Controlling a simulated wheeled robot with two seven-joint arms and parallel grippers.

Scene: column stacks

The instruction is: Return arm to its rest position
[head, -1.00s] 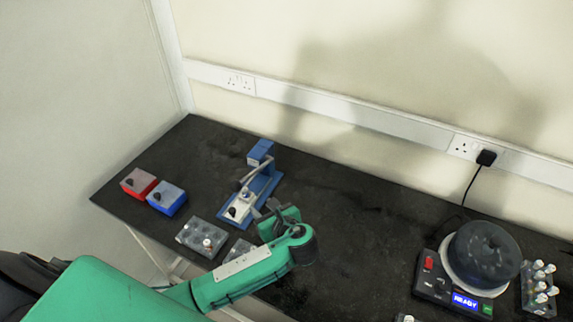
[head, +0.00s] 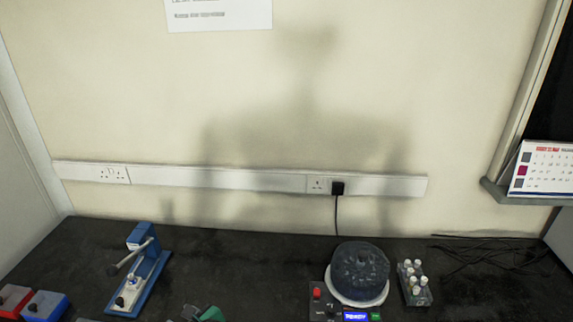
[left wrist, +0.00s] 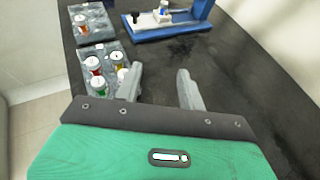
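My left gripper shows at the bottom edge of the head view (head: 203,314), mostly cut off, over the dark bench (head: 240,265). In the left wrist view the left gripper (left wrist: 160,74) has its two grey fingers apart, with only bare bench between them. A vial rack (left wrist: 104,62) with several capped vials is just left of the fingers, and a second rack (left wrist: 92,24) is beyond it. The blue lever press (head: 152,284) stands on the bench, left of my gripper in the head view. My right gripper is not in view.
A round dark machine (head: 358,272) with a lit display sits right of centre, beside a rack of white-capped vials (head: 414,284). A red box (head: 14,300) and a blue box (head: 45,306) are at lower left. Loose cables (head: 490,252) lie at far right.

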